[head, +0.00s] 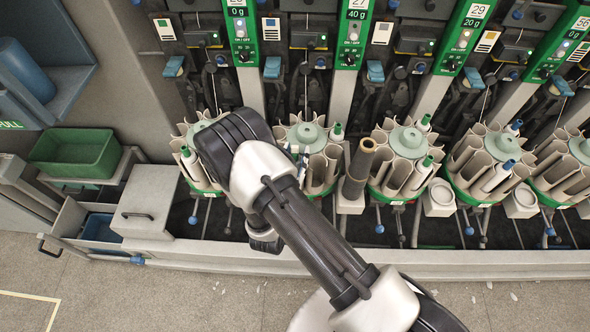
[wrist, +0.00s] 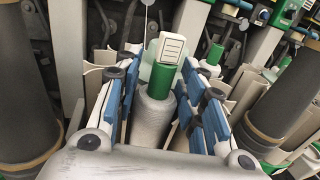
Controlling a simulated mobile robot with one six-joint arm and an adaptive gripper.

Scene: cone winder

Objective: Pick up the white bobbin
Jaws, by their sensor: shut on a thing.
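In the wrist view a white bobbin (wrist: 154,118) with a green top (wrist: 161,79) stands between the two blue-padded fingers of my gripper (wrist: 160,88). The fingers are shut on it, one on each side. A white tag with dark lines (wrist: 170,49) shows just beyond the green top. The bobbin's lower end is hidden by the gripper's body. Other white bobbins with green tops stand in the round magazines, such as one in the magazine (head: 405,150) right of my arm.
Magazines with beige pockets line the winder, including one (head: 201,128) partly behind my arm. A dark upright cone (head: 358,172) stands right of my arm; large dark cylinders flank the gripper in the wrist view. A green bin (head: 75,152) is at left. The floor in front is open.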

